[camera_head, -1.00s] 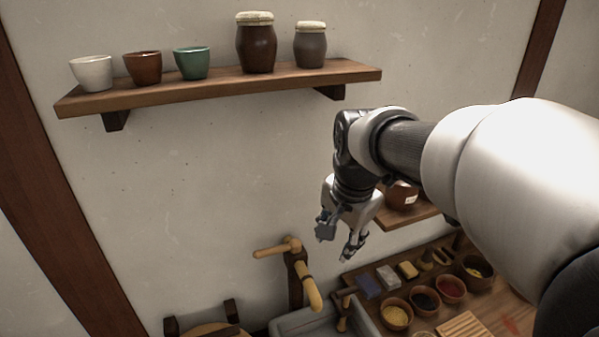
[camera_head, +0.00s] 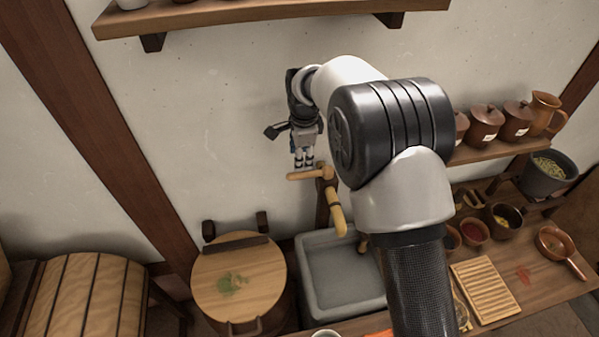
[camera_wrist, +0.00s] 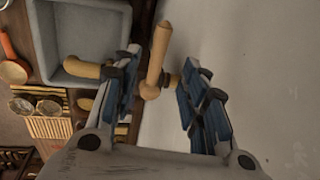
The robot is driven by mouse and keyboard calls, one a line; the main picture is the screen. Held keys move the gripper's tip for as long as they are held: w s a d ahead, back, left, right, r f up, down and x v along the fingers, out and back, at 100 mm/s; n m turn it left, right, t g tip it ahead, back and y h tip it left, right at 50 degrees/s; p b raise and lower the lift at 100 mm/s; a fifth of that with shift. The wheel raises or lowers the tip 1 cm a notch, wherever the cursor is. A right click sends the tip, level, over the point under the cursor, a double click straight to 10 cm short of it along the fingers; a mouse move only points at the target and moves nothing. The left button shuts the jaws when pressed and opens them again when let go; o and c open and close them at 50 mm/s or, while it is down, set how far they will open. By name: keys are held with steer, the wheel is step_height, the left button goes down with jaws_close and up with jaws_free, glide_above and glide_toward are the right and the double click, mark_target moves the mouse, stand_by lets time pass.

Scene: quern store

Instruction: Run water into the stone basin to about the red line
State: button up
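The stone basin (camera_head: 312,292) is grey and rectangular, set against the wall; I see no water or red line in it. It also shows in the wrist view (camera_wrist: 52,45). A wooden tap stands behind it, with a pale spout (camera_head: 336,210) over the basin and a lever handle (camera_head: 305,175) pointing left. My gripper (camera_head: 304,163) hangs just above the handle, fingers downward. In the wrist view the handle (camera_wrist: 157,52) lies between my two blue-padded fingers (camera_wrist: 161,66), with gaps at both sides. My gripper is open and empty.
A round lidded wooden tub (camera_head: 240,272) stands left of the basin, and a barrel-like wooden chest (camera_head: 85,293) beyond it. On the right, a counter holds bowls, a slatted board (camera_head: 484,290) and a copper pan (camera_head: 557,243). A wall shelf (camera_head: 270,12) runs above.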

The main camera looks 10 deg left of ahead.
mark_target(300, 174)
steer(key=f, duration=0.3)
steer(key=w+f, duration=0.1)
steer(key=f, duration=0.6)
steer(key=shift+w+a, duration=0.4)
jaws_close()
